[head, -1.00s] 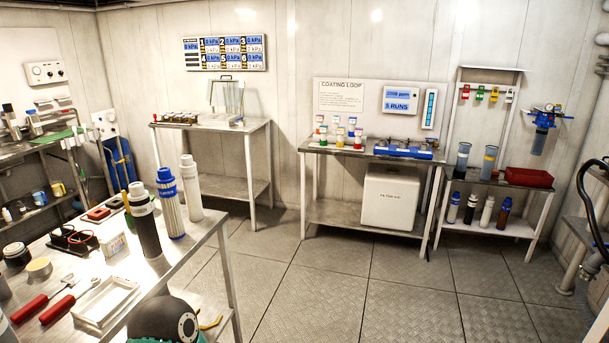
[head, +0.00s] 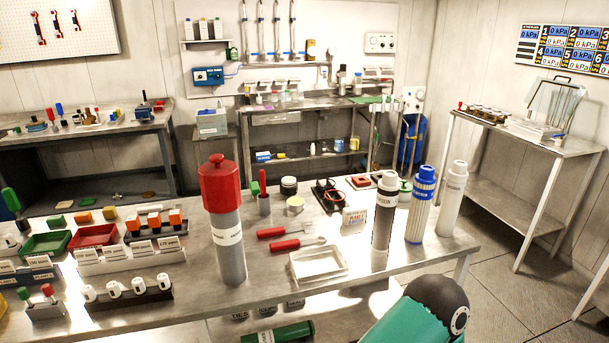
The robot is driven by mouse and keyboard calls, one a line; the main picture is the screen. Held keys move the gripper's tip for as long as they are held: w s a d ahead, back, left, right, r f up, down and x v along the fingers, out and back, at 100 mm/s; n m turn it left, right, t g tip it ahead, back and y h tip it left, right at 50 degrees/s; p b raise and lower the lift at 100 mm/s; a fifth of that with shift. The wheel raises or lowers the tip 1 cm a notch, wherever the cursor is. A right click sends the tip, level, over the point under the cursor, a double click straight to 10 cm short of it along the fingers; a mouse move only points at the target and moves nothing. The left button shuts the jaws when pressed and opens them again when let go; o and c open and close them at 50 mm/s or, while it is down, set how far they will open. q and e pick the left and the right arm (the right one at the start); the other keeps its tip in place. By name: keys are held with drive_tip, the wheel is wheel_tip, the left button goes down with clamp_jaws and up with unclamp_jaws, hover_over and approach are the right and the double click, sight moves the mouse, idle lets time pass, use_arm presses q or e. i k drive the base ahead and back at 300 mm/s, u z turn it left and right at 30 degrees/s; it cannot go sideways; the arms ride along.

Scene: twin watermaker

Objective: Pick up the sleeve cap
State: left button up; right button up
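A large red cap (head: 220,183) with a small knob on top sits on a tall grey cylinder (head: 230,255) with a white label band. This looks like the sleeve and its cap. The cylinder stands upright on the near metal workbench, left of the picture's middle. Neither of my grippers is in the head view. Only a green and black part of my own arm shows at the bottom right, apart from the cap.
Right of the cylinder lie two red-handled tools (head: 285,245) and a white tray (head: 318,264). Upright dark (head: 384,215), blue-capped (head: 421,205) and white (head: 453,200) cartridges stand near the bench's right end. Left are a red tray (head: 93,236) and several small racks.

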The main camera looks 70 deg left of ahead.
sight(218, 178)
drive_tip(key=z, duration=2)
drive_tip(key=i, duration=0.1)
drive_tip(key=u, duration=3.15)
drive_tip(key=i, duration=0.25)
drive_tip(key=z, duration=3.4)
drive_tip(key=k, duration=0.6)
drive_tip(key=u, duration=5.6)
